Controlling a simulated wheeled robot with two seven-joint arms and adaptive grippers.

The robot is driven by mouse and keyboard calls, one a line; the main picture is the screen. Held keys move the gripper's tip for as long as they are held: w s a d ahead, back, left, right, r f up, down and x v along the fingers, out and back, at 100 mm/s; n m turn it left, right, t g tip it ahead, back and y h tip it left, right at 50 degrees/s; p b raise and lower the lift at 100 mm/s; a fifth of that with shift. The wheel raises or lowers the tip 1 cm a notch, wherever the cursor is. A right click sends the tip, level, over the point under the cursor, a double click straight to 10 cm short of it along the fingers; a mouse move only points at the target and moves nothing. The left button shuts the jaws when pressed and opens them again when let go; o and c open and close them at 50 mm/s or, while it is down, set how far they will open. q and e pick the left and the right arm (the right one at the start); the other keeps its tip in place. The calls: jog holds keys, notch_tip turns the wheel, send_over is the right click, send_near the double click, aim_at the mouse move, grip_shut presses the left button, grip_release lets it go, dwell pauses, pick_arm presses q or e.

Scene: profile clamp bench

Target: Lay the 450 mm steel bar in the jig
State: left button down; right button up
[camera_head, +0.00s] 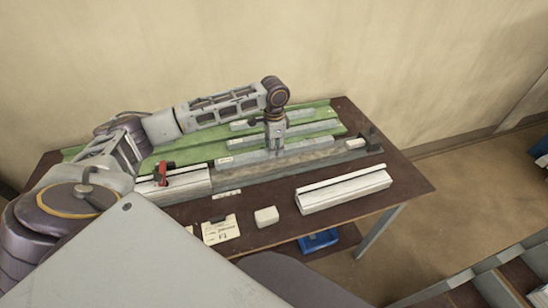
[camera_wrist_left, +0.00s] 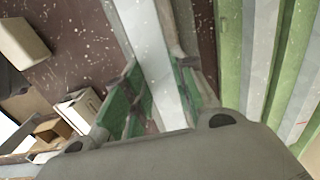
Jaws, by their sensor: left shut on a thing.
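My left gripper (camera_head: 273,148) is shut on a long pale-grey steel bar (camera_head: 240,159), gripping it near the middle from above. The left wrist view shows the bar (camera_wrist_left: 147,35) between the green-padded fingers of the gripper (camera_wrist_left: 164,95). In the head view the bar lies along the back side of the long dark-grey jig (camera_head: 300,163), roughly parallel to it. I cannot tell whether it touches the jig or hangs just above. A red clamp (camera_head: 165,170) stands at the jig's left end. My right gripper is not in view.
A green rack (camera_head: 190,154) behind holds other grey bars (camera_head: 312,127). In front of the jig lie a white profile (camera_head: 343,191), a small white block (camera_head: 266,216) and a card (camera_head: 220,230). A blue bin (camera_head: 318,240) sits below the brown bench top (camera_head: 405,184).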

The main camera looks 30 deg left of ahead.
aim_at(274, 165)
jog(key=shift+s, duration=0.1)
pick_arm(q)
jog(key=shift+f, duration=2.45)
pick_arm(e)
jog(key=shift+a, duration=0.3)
pick_arm(q)
jog(key=shift+f+p, duration=0.3)
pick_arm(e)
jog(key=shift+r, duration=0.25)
pick_arm(q)
jog(key=c, duration=1.3)
grip_release()
jog(key=shift+o, duration=0.7)
jog(key=shift+f, duration=0.1)
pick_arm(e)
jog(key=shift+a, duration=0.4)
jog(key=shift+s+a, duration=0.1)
